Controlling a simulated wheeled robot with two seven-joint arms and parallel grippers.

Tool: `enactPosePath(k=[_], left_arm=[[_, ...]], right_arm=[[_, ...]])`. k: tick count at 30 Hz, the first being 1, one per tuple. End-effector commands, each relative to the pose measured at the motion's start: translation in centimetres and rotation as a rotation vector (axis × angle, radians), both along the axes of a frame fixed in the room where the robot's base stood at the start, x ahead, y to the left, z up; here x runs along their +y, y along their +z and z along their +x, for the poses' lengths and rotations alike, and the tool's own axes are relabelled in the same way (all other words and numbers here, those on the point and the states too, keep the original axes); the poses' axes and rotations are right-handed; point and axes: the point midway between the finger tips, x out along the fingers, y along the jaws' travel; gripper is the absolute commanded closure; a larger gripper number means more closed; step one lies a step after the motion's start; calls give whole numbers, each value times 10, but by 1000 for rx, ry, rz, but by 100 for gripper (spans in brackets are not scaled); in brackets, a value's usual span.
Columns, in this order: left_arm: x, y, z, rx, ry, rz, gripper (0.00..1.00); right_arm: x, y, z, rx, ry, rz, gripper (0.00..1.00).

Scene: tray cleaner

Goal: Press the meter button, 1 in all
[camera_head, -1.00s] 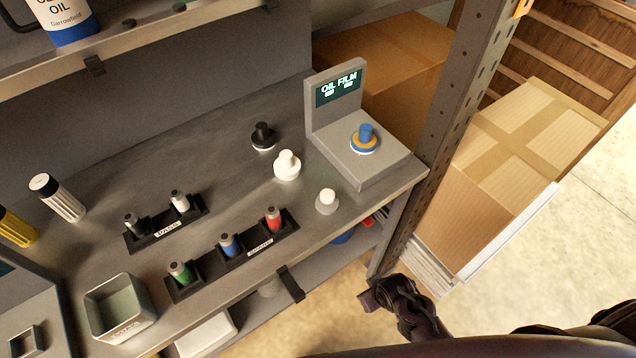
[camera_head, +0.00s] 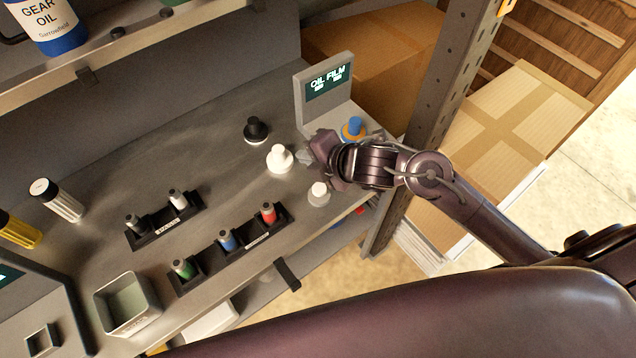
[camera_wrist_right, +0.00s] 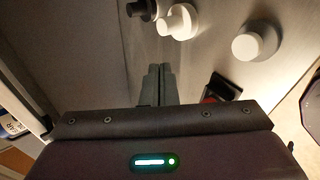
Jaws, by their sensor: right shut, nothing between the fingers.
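The oil film meter (camera_head: 322,86) stands at the back right of the bench, its screen lit. A blue knob on an orange ring (camera_head: 353,128) sits on its base, partly hidden by my right gripper. A small white button on a grey round base (camera_head: 319,194) stands on the bench in front of the meter; it also shows in the right wrist view (camera_wrist_right: 254,41). My right gripper (camera_head: 303,157) is shut and empty, just above the bench between the meter and a white knob (camera_head: 280,158). Its closed fingers show in the right wrist view (camera_wrist_right: 158,84). My left gripper is out of view.
A black knob (camera_head: 256,129) stands behind the white one. A grey open bin (camera_head: 126,302) is at the front left. A metal shelf post (camera_head: 440,105) rises right of the meter.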

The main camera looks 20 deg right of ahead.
Motion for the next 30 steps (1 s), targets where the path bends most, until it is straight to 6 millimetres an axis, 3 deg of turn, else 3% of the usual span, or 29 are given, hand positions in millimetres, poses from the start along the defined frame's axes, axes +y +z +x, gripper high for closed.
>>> enactPosePath(k=[3,6,12,30], left_arm=[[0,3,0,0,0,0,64],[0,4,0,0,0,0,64],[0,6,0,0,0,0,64],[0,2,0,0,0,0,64]], right_arm=[[-1,13,2,-156,365,-225,100],[-9,15,-4,-238,606,-361,100],[-27,17,-16,-309,876,-498,100],[-31,12,-20,-319,926,-516,100]])
